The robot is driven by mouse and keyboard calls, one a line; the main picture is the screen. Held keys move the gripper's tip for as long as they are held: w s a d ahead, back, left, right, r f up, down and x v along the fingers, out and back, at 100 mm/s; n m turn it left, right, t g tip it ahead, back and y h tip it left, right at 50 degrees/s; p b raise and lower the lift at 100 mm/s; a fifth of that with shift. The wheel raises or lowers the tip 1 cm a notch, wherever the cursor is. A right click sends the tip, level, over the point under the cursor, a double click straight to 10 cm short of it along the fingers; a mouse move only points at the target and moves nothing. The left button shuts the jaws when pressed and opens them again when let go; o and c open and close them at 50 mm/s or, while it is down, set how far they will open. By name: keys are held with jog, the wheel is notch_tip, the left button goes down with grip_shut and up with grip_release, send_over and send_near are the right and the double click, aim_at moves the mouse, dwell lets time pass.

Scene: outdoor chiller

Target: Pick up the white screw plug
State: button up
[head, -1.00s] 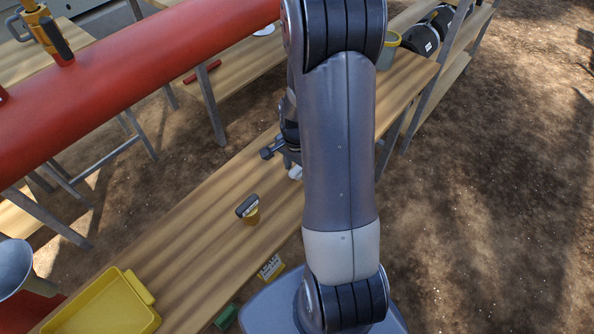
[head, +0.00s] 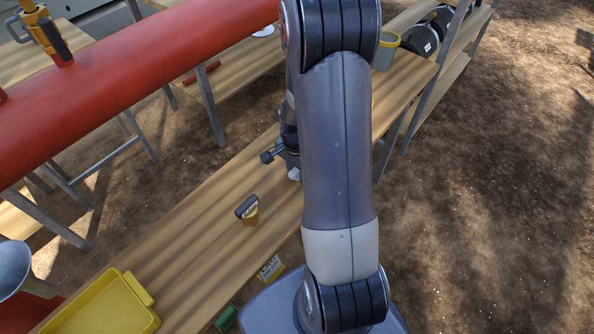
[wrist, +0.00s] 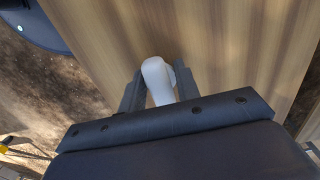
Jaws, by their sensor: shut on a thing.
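The white screw plug (wrist: 157,82) sits between the two fingers of my gripper (wrist: 160,92) in the wrist view, with the wooden bench top behind it. My gripper is shut on it. In the head view a small part of the white plug (head: 294,174) shows at my gripper (head: 281,160), beside my arm link. My arm hides most of the gripper and plug there. I cannot tell whether the plug touches the bench.
The wooden bench (head: 215,230) runs diagonally under my arm. A dark-topped yellow item (head: 248,210), a yellow tray (head: 105,305) and a green item (head: 227,318) are nearer. A red pipe (head: 130,75) crosses the upper left. A grey container (head: 386,52) stands at the bench's far end.

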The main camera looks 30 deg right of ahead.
notch_tip(320, 180, up, 10)
jog(key=shift+p, duration=0.7)
jog(key=o, duration=0.4)
grip_shut()
